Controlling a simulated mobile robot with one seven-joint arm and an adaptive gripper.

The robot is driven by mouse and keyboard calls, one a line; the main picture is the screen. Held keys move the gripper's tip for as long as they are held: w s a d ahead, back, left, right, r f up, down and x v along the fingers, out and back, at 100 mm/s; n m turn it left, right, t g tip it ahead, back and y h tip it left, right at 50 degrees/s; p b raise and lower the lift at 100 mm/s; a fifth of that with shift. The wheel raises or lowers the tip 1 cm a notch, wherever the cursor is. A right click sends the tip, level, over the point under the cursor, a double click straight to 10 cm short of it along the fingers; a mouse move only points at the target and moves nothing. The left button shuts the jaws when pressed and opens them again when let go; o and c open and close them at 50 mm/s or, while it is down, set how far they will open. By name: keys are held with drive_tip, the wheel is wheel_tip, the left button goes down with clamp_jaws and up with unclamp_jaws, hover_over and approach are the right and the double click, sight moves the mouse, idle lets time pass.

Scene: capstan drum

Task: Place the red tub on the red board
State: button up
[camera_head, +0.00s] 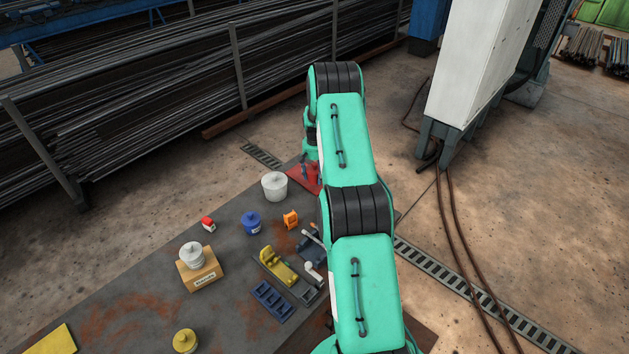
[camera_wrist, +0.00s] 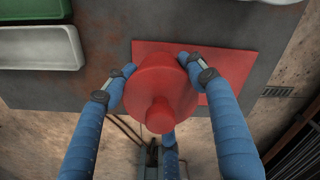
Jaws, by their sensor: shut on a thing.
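The red tub (camera_wrist: 160,88), round with a knob on its lid, is between the two blue fingers of my gripper (camera_wrist: 157,75) in the wrist view. My gripper is shut on its sides. The red board (camera_wrist: 210,62) lies flat on the dark table behind and below the tub, which covers part of it. The picture does not show clearly whether the tub touches the board. In the head view a corner of the red board (camera_head: 303,174) shows at the table's far end, and my arm hides the rest, the tub and most of my gripper.
A white tub (camera_head: 274,185) stands near the board. A blue tub (camera_head: 251,222), an orange item (camera_head: 290,219), a yellow tub (camera_head: 185,341) and a cardboard box (camera_head: 200,274) bearing another white tub (camera_head: 192,255) are on the table. A white tray (camera_wrist: 40,47) lies left in the wrist view.

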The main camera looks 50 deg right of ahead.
sight(314, 163)
drive_tip(key=shift+f, duration=1.55)
drive_tip(key=shift+f, duration=0.1)
drive_tip(key=o, duration=1.5)
drive_tip(key=shift+c, duration=0.2)
wheel_tip(314, 163, up, 12)
drive_tip(key=shift+r, duration=0.1)
